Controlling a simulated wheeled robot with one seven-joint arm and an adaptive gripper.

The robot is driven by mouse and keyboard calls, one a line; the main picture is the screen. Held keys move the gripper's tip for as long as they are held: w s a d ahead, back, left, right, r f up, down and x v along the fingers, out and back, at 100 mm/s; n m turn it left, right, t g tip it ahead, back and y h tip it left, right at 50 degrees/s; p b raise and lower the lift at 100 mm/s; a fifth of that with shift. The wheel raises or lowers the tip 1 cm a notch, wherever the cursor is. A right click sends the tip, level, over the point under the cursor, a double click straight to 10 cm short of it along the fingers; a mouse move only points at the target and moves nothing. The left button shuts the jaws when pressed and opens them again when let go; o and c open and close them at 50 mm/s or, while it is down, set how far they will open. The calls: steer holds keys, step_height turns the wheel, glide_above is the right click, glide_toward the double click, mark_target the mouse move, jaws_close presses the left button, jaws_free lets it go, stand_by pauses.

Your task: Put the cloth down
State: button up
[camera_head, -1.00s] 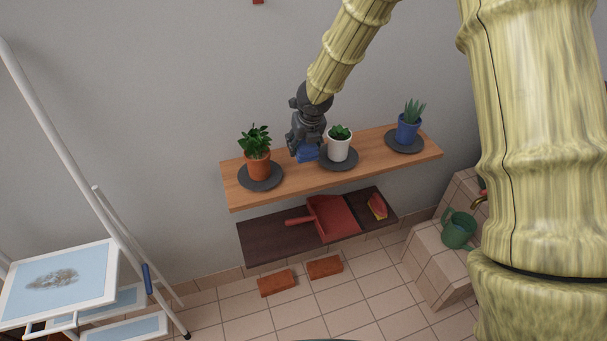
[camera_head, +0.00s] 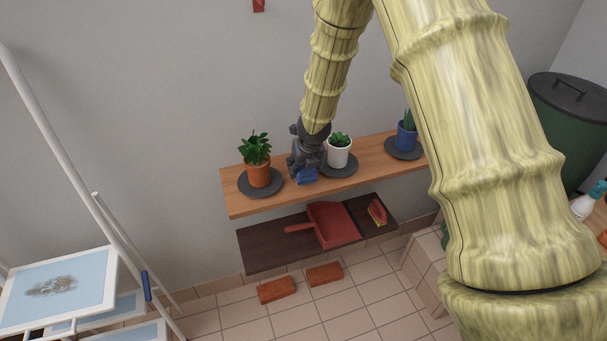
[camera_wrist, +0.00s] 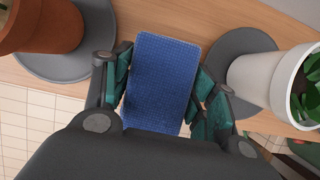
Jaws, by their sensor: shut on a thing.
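The blue cloth (camera_head: 306,177) is a small folded rectangle with a woven texture. In the wrist view the cloth (camera_wrist: 160,80) lies between the two fingers of my gripper (camera_wrist: 160,95), which is shut on it. In the head view my gripper (camera_head: 306,165) is over the upper wooden shelf (camera_head: 240,202), between the orange pot and the white pot. The cloth is at the shelf's front part; whether it touches the wood I cannot tell.
A plant in an orange pot (camera_head: 258,176) stands close on the left and a white pot (camera_head: 339,157) close on the right, each on a dark saucer. A blue pot (camera_head: 406,138) is further right. A lower dark shelf (camera_head: 262,247) holds a red dustpan (camera_head: 333,224) and a brush (camera_head: 377,212).

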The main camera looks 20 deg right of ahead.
steer(key=shift+f+p, duration=0.5)
steer(key=shift+f, duration=1.15)
steer(key=shift+f, duration=0.35)
steer(key=shift+s+f+b, duration=0.15)
steer(key=shift+f+b, duration=0.1)
steer(key=shift+b, duration=0.1)
steer(key=o, duration=0.8)
steer(key=shift+c, duration=0.2)
steer(key=o, duration=0.3)
steer(key=shift+f, duration=0.15)
steer(key=shift+o, duration=0.5)
steer(key=shift+f, duration=0.1)
steer(key=shift+r, duration=0.3)
